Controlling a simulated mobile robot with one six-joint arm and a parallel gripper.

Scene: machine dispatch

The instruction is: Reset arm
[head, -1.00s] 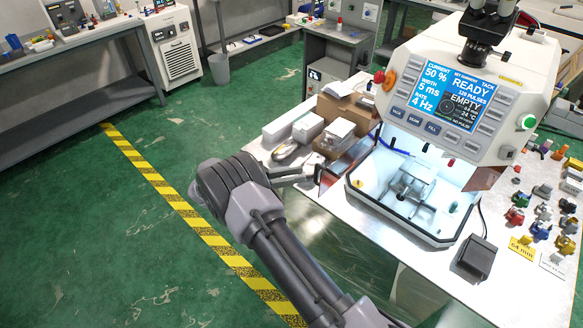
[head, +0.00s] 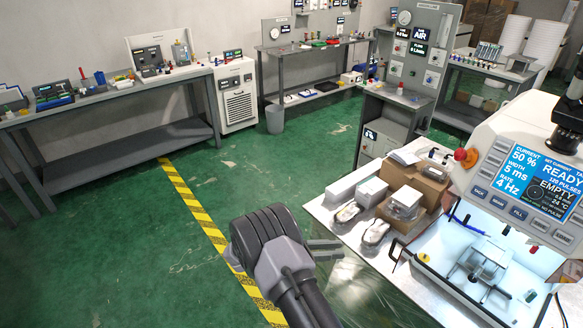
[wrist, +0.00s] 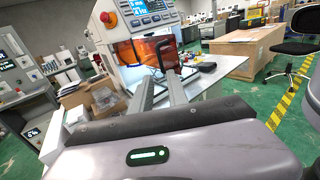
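My arm reaches up from the bottom of the head view. My gripper (head: 328,249) points right, over the floor and just left of the white table's edge. In the wrist view my gripper (wrist: 159,78) shows two grey fingers with a clear gap between them and nothing held. The white machine (head: 510,150) stands on the table at the right of the head view, its screen reading READY and EMPTY. Its lit chamber (head: 450,250) holds a metal fixture (head: 477,268). The machine also shows in the wrist view (wrist: 120,38), beyond the fingers.
Cardboard boxes (head: 415,183) and clear-wrapped packs (head: 376,232) lie on the table near my gripper. A yellow-black floor stripe (head: 197,215) runs left of my arm. Workbenches (head: 110,105) and a bin (head: 275,119) stand behind. Green floor at left is clear.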

